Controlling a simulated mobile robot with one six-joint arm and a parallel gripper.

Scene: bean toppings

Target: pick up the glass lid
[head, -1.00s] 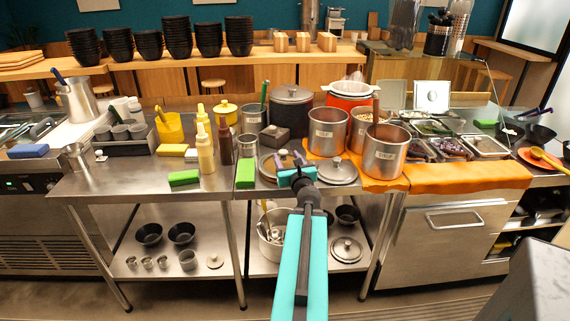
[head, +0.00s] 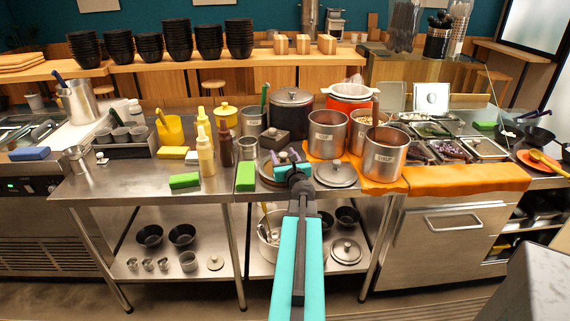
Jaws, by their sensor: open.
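A round, rimmed, see-through-looking lid (head: 266,172) lies on the steel counter, left of a grey metal lid with a knob (head: 335,174). It is probably the glass lid. My gripper (head: 288,157) is open, with its purple fingertips over or just behind this round lid. The gripper and wrist hide much of the lid, including any knob. I see nothing between the fingers, and cannot tell whether they touch the lid.
A dark block (head: 274,138) and a black lidded pot (head: 291,107) stand just behind the gripper. Steel pots (head: 327,133) stand to the right on an orange cloth (head: 466,181). A green sponge (head: 245,177) lies close on the left, near sauce bottles (head: 205,153).

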